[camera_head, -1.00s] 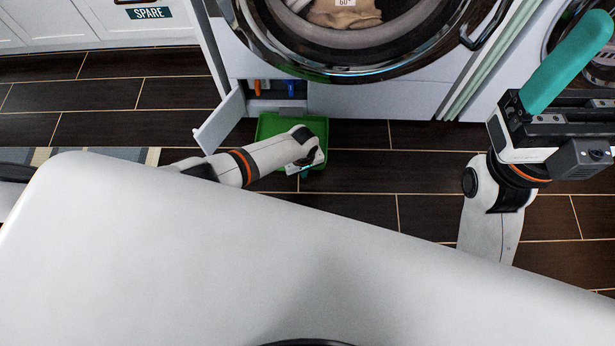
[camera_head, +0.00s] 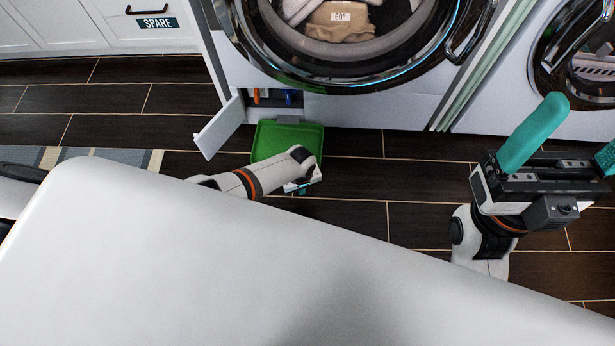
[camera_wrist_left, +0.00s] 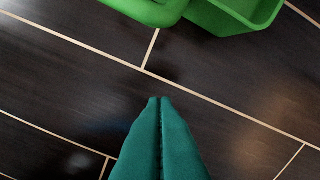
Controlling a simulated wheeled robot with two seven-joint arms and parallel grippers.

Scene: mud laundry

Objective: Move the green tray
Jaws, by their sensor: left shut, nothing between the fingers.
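The green tray (camera_head: 268,140) lies on the dark floor in front of the washing machine, under its small open flap. My left arm covers part of its near side. My left gripper (camera_head: 303,186) is at the tray's near right corner, its fingers mostly hidden in the head view. In the left wrist view its teal fingers (camera_wrist_left: 160,100) are pressed together and empty, over bare floor. There the green tray (camera_wrist_left: 236,18) shows at the top edge, apart from the fingertips. My right gripper (camera_head: 565,150) is at the right, with its teal fingers wide apart and nothing between them.
The washing machine (camera_head: 380,108) stands behind the tray, its small white flap (camera_head: 220,127) swung open at lower left. A second machine (camera_head: 510,95) is at the right. A striped rug (camera_head: 80,155) lies at left. Floor between the tray and my right arm is clear.

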